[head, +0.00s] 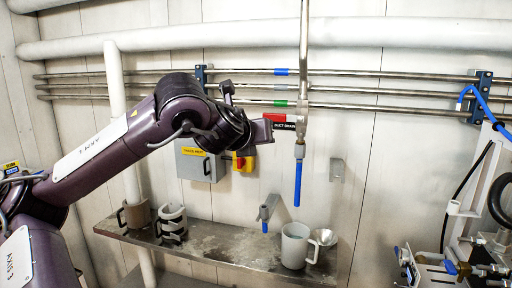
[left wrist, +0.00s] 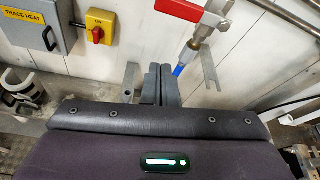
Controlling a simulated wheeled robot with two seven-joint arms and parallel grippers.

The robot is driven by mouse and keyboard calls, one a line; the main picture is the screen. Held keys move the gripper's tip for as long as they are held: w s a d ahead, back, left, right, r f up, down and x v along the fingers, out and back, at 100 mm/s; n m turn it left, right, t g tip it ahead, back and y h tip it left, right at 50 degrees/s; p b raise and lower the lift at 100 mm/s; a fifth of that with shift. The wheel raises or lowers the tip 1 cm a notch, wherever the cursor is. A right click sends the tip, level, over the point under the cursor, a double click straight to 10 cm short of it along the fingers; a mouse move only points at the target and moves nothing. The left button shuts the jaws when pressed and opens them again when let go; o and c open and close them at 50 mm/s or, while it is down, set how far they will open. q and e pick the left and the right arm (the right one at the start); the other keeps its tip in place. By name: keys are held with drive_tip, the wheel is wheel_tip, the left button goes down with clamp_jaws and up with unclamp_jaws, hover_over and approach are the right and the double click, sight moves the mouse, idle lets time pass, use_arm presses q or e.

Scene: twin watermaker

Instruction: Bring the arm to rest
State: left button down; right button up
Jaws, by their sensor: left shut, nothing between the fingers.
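My left arm comes in from the left in the head view, raised in front of the wall above the shelf. My left gripper (head: 262,131) is at its end, just left of the red "duct drain" lever (head: 280,121) in the picture; I cannot tell whether they touch. In the left wrist view the left gripper (left wrist: 160,84) has its two dark fingers together with nothing between them. The red lever also shows at the top of that view (left wrist: 180,10). My right gripper is not in view.
A vertical drain pipe (head: 303,70) ends in a blue tube (head: 298,183). A grey box (head: 199,163) with a red-yellow switch (head: 243,163) is on the wall. Machinery (head: 465,265) stands right.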

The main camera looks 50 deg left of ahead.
use_arm(q)
drive_tip(key=shift+s+d+r, duration=0.15)
drive_tip(key=shift+s+d, duration=0.15)
drive_tip(key=shift+s, duration=0.1)
idle(0.3)
